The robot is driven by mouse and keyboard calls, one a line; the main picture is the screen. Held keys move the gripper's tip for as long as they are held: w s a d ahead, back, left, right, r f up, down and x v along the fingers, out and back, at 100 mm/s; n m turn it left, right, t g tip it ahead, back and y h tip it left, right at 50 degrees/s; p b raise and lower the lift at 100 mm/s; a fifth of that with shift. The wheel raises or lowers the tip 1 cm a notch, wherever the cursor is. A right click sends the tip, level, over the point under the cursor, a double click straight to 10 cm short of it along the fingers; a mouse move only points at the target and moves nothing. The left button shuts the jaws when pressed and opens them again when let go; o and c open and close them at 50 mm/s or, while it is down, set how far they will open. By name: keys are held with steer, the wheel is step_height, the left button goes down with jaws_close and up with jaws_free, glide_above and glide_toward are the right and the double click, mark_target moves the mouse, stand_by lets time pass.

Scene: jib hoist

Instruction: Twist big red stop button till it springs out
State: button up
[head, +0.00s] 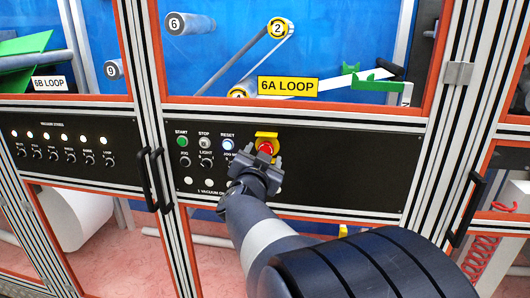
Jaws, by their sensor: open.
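The big red stop button (265,147) sits on a yellow surround (267,135) on the black control panel (340,165), right of the RESET button. My gripper (263,157) is open, in front of the button's lower part, with its fingertips close to the red cap. The gripper hides part of the button and the panel below it. I cannot tell whether the fingers touch the button, or whether it is pressed in or out.
Green START (182,142), grey STOP (205,143) and lit RESET (228,145) buttons are left of my gripper. Black door handles (161,180) stick out at the left, and another handle (467,209) at the right. The panel right of the button is bare.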

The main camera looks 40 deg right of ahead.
mark_target(266, 150)
steer(key=v, duration=0.7)
steer(key=shift+d, duration=0.1)
steer(key=x, duration=1)
steer(key=shift+w+d, duration=0.2)
steer(key=shift+w, duration=0.1)
